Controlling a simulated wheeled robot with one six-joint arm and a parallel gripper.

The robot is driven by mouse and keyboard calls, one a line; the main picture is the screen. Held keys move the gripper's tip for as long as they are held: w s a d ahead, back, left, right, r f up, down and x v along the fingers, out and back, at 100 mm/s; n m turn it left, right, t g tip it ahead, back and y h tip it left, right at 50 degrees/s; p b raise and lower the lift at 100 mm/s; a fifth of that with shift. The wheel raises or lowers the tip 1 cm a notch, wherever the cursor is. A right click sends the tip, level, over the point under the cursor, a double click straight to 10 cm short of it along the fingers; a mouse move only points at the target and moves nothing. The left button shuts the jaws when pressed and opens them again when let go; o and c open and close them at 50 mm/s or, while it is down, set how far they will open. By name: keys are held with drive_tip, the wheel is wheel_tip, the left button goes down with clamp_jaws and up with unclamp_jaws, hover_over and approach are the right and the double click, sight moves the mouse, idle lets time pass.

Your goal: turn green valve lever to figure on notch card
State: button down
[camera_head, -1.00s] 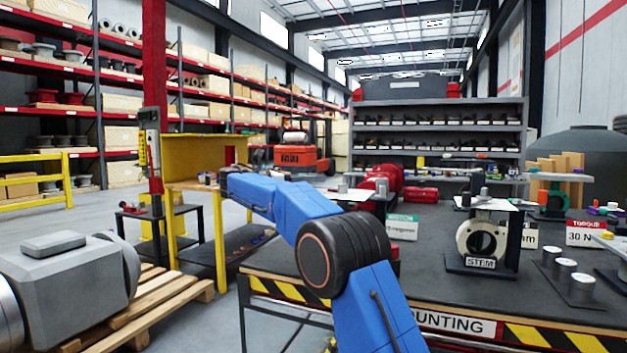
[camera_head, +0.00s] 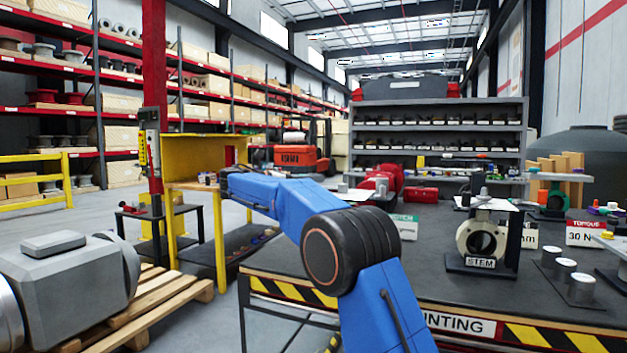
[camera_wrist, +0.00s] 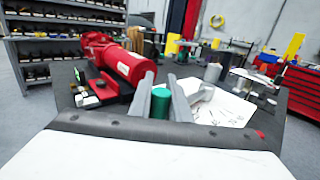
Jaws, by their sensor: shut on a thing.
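In the wrist view my gripper (camera_wrist: 160,88) has its two grey fingers on either side of a green cylindrical piece (camera_wrist: 160,104), which looks like part of the green valve lever. The fingers are shut on it. The rest of the lever and the valve below are hidden by the fingers and my wrist. A white card or plate with small dark markings (camera_wrist: 228,112) lies just right of the fingers; its figure is too small to read. In the head view my blue arm reaches left across the bench, and my gripper cannot be made out.
A red cylindrical actuator (camera_wrist: 122,62) lies close to the left of my fingers. In the head view a valve labelled STEM (camera_head: 482,240) stands on the dark bench (camera_head: 440,285), with metal cylinders (camera_head: 565,270) to its right. The bench's front middle is clear.

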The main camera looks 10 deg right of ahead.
drive_tip(key=s+a+n+t+y, duration=0.1)
drive_tip(key=t, duration=0.1)
drive_tip(key=s+a+n+t, duration=0.1)
drive_tip(key=n+t, duration=0.1)
drive_tip(key=shift+s+t+y, duration=0.3)
drive_tip(key=shift+t+y, duration=0.1)
drive_tip(key=shift+s+a+n+t+y, duration=0.25)
drive_tip(key=shift+s+n+t+y, duration=0.4)
drive_tip(key=shift+s+t, duration=0.1)
drive_tip(key=shift+s+a+n+t+y, duration=0.25)
drive_tip(key=shift+s+n+t+y, duration=0.35)
drive_tip(key=shift+s+t, duration=0.1)
drive_tip(key=shift+s+a+n+t+y, duration=0.25)
drive_tip(key=shift+s+n+t+y, duration=0.3)
drive_tip(key=shift+s+n+t, duration=0.15)
drive_tip(key=c, duration=1.7)
unclamp_jaws()
drive_tip(key=shift+s+a, duration=0.1)
drive_tip(key=shift+a, duration=0.05)
drive_tip(key=shift+o, duration=0.2)
